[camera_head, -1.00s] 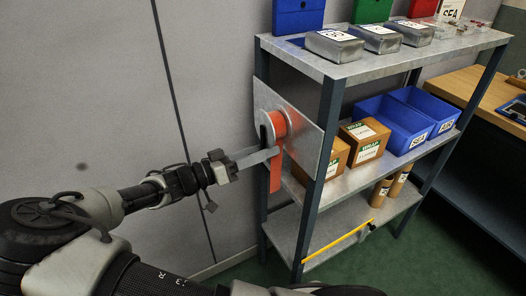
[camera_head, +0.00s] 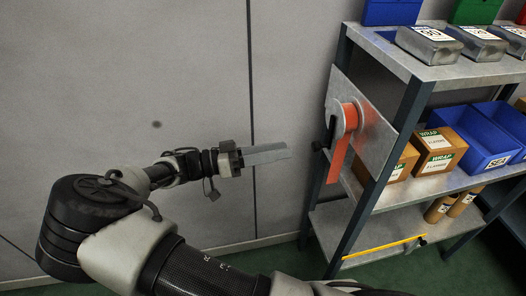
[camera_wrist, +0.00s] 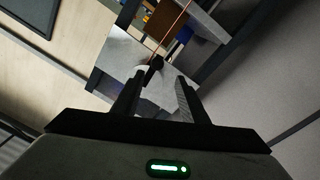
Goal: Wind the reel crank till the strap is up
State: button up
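The reel (camera_head: 347,117) is a pale disc with orange strap wound on it, mounted on a grey metal plate (camera_head: 376,140) at the shelf's left end. The orange strap (camera_head: 338,160) hangs below the reel, with its free end beside the plate. A black crank (camera_head: 332,132) sits on the reel's near side. My gripper (camera_head: 288,152) is left of the crank, apart from it, pointing toward it. In the wrist view my gripper (camera_wrist: 160,78) has its fingers spread with nothing between them. The black crank (camera_wrist: 154,66) shows beyond the gap between the fingertips.
A metal shelf unit (camera_head: 402,62) bears grey tins, cardboard wrap boxes (camera_head: 438,152), blue bins (camera_head: 478,143) and brown cylinders (camera_head: 440,208). A yellow strip (camera_head: 383,247) runs along the bottom shelf's edge. Grey wall panels (camera_head: 130,70) stand behind my arm.

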jog(key=shift+s+a+f, duration=0.1)
jog(key=shift+s+a, duration=0.05)
jog(key=shift+a, duration=0.75)
jog(key=shift+s+a, duration=0.15)
jog(key=shift+a, duration=0.75)
